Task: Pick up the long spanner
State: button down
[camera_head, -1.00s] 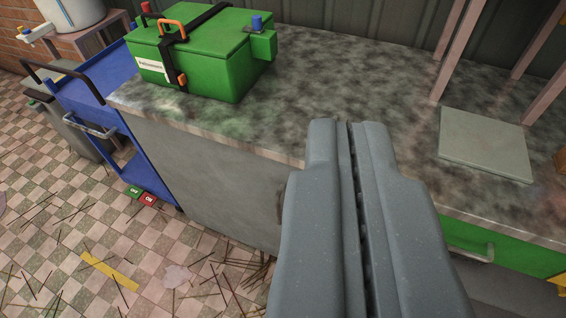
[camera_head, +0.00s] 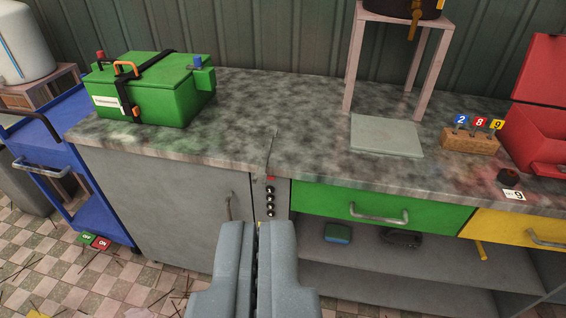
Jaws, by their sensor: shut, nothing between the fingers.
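No long spanner can be made out in this view. My gripper (camera_head: 264,228) is shut and empty. It shows at the bottom middle, in front of the grey cabinet front and below the edge of the worktop (camera_head: 250,115).
A green box (camera_head: 155,90) and a grey slab (camera_head: 386,136) sit on the worktop. A wooden block with numbered tags (camera_head: 470,141) and an open red box (camera_head: 540,130) stand at right. Below are a green drawer (camera_head: 330,200) and a yellow drawer (camera_head: 510,232). A blue cart (camera_head: 60,150) stands left.

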aim_at(261, 175)
jog(key=u, duration=2.15)
jog(key=k, duration=0.85)
jog(key=z, duration=0.9)
jog(key=i, duration=0.95)
jog(key=z, duration=0.1)
